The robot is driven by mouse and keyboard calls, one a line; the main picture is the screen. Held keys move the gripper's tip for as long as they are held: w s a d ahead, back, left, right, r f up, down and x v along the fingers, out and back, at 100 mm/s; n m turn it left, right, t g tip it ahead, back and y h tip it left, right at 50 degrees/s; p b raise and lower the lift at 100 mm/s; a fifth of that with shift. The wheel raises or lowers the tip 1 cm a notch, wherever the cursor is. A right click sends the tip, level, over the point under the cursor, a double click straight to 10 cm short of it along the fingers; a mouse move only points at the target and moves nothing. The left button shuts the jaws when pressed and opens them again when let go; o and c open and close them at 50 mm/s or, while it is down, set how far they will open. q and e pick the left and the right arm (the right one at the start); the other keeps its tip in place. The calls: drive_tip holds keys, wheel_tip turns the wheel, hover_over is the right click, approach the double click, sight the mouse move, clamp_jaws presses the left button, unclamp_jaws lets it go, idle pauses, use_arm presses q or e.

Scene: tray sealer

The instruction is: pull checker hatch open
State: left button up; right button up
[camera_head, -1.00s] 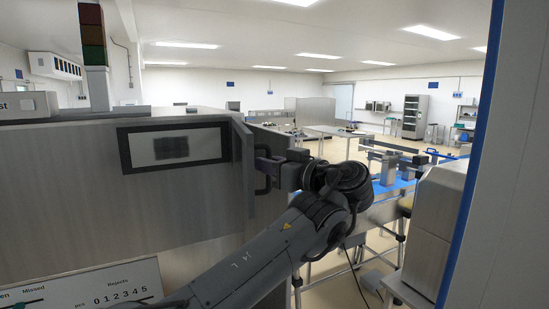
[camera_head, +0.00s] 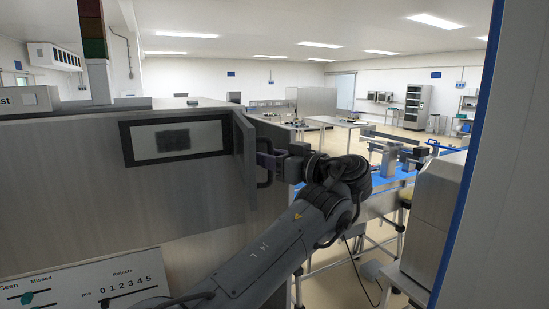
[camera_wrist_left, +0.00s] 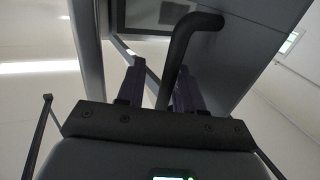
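The checker hatch (camera_head: 246,160) is a grey metal panel at the right end of the machine front in the head view. It stands at an angle to that front. Its black bar handle (camera_head: 265,178) is on the side facing right. My left gripper (camera_head: 266,161) is at the handle, reaching in from the right. In the left wrist view, the curved handle (camera_wrist_left: 178,50) runs between the two fingers of my left gripper (camera_wrist_left: 160,75). It lies close to the right finger, and a gap shows beside the left finger. My right gripper is not in view.
The machine front has a black-framed window (camera_head: 175,140) and a sloped panel (camera_head: 90,285) with counters below. A grey cabinet (camera_head: 436,215) and a blue-edged wall (camera_head: 505,180) stand close on the right. A blue-topped table (camera_head: 395,180) lies beyond my arm.

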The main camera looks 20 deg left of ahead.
use_arm(q)
drive_tip(key=shift+d+r, duration=0.1)
drive_tip(key=shift+d, duration=0.25)
drive_tip(key=b+v, duration=0.1)
drive_tip(key=v, duration=0.9)
drive_tip(key=shift+s+d, duration=0.25)
